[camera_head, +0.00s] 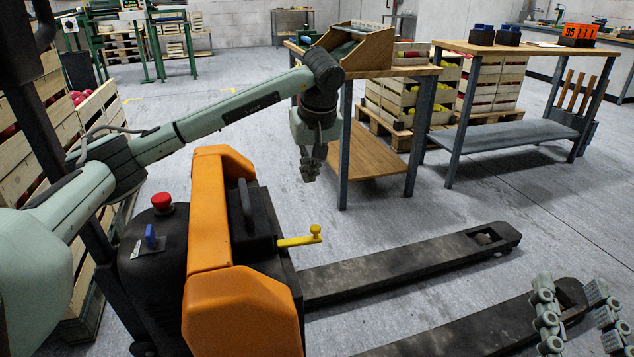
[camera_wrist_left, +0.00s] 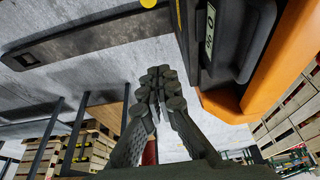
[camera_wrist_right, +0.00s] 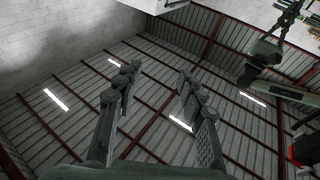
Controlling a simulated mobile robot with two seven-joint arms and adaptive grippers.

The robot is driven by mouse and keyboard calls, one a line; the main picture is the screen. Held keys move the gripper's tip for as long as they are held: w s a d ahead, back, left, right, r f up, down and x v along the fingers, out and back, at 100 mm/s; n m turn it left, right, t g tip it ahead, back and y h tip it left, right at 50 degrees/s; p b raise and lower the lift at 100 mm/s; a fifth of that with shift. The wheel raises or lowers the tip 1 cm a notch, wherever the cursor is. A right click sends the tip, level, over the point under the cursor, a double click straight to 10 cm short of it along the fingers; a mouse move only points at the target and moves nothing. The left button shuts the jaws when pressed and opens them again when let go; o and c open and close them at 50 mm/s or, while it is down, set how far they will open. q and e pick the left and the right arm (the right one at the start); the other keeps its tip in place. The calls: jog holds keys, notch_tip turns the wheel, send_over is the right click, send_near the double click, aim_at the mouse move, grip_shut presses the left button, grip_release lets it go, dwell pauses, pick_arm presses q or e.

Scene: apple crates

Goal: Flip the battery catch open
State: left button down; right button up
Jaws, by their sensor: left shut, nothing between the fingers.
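The orange and black pallet truck (camera_head: 213,208) stands in front of me. A yellow lever with a round knob (camera_head: 300,240), apparently the battery catch, sticks out to the right from its black body. Its yellow knob (camera_wrist_left: 148,3) also shows at the top edge of the left wrist view. My left gripper (camera_head: 309,172) is shut and empty, above the lever and apart from it. Its fingertips meet in the left wrist view (camera_wrist_left: 162,78). My right gripper (camera_head: 575,312) is open and empty at the lower right, well away from the lever; its fingers stand apart in the right wrist view (camera_wrist_right: 158,85).
A black handle (camera_head: 246,210) rises beside the orange cover, left of the lever. A red button (camera_head: 162,201) and a blue key (camera_head: 150,236) sit on the truck's top. Dark forks (camera_head: 400,268) reach right. A wooden-topped table (camera_head: 346,146) stands behind; open floor lies between.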

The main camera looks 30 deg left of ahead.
pick_arm(q)
notch_tip(320, 180, down, 9)
jog(key=s+b, duration=0.1)
jog(key=shift+d, duration=0.35)
pick_arm(e)
jog(key=shift+s+d+r+t+y, duration=0.1)
jog(key=shift+s+r+t, duration=0.15)
jog(key=shift+r+t, duration=0.3)
jog(key=shift+s+d+r+t+y, duration=0.1)
jog(key=shift+s+r+t, duration=0.2)
jog(key=shift+r, duration=0.45)
jog(key=shift+s+d+r+t+y, duration=0.1)
jog(key=shift+s+r+t, duration=0.15)
jog(key=shift+r+t, duration=0.3)
jog(key=shift+r, duration=0.15)
pick_arm(q)
jog(key=shift+s+d+m+t+h, duration=0.25)
jog(key=shift+d+m, duration=0.25)
jog(key=shift+m, duration=0.3)
jog(key=shift+s+d+m+t+h, duration=0.2)
jog(key=shift+d+m, duration=0.25)
jog(key=shift+m, duration=0.35)
pick_arm(e)
jog(key=shift+w+a+f+g, duration=0.15)
jog(key=shift+a+f+g, duration=0.05)
jog(key=shift+f+g, duration=0.25)
pick_arm(q)
jog(key=shift+a, duration=0.2)
